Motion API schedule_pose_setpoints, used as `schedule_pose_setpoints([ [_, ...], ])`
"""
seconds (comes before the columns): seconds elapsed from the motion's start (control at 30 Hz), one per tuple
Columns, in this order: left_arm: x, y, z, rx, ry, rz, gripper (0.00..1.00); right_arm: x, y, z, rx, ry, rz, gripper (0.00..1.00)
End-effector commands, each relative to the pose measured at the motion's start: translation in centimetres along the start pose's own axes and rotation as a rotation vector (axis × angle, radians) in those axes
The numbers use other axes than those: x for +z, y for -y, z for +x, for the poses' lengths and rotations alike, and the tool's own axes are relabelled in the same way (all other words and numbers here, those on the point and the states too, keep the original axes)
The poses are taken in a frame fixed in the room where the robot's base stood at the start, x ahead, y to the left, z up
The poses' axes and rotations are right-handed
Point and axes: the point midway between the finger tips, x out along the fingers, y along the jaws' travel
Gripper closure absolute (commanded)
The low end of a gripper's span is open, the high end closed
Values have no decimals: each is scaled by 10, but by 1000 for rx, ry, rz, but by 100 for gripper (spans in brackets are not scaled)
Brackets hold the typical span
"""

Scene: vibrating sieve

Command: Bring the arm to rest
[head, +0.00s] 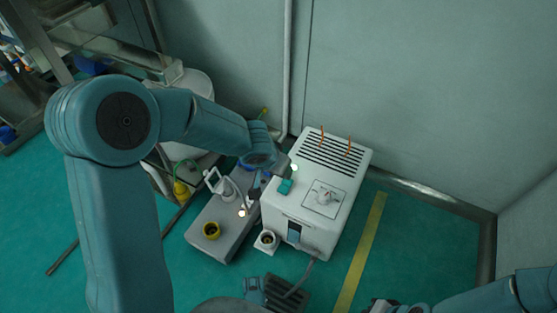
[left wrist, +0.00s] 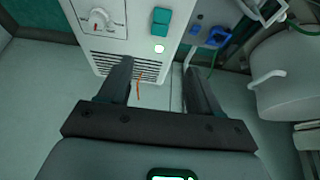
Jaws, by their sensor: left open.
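My left arm comes in from the left of the head view, bent at the elbow. My left gripper (head: 257,186) hangs above the gap between the white control box and the grey sieve base. In the left wrist view the left gripper (left wrist: 158,78) is open, its two dark fingers apart with nothing between them. The white control box (head: 310,205) has a dial, a teal switch and slotted vents; it also shows in the left wrist view (left wrist: 110,45). My right arm lies at the lower right edge of the head view, its gripper (head: 392,306) largely cut off.
A white drum (head: 195,90) and a metal frame stand at the left. Pale walls close off the back. The green floor right of the yellow stripe (head: 362,250) is clear.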

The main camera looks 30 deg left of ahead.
Motion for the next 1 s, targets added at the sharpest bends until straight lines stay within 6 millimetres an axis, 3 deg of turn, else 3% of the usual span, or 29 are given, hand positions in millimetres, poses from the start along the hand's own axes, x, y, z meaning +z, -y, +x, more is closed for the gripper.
schedule_pose_setpoints([
  [0.23,-1,0,-2,0,0,-1,36,0,1,-2,0,-1,0,100],
  [0.33,-8,2,-19,-1,5,-4,36,-1,8,-22,0,-1,-1,100],
  [0.43,-15,2,-45,0,37,-6,36,-1,22,-60,0,1,-4,100],
  [0.53,-8,-2,-70,11,111,-10,36,-1,40,-105,-1,6,-7,100],
  [0.8,50,-45,-140,133,375,-148,36,3,82,-213,-2,26,-18,100],
  [1.0,92,-86,-199,252,523,-260,36,7,108,-279,-3,42,-27,100],
])
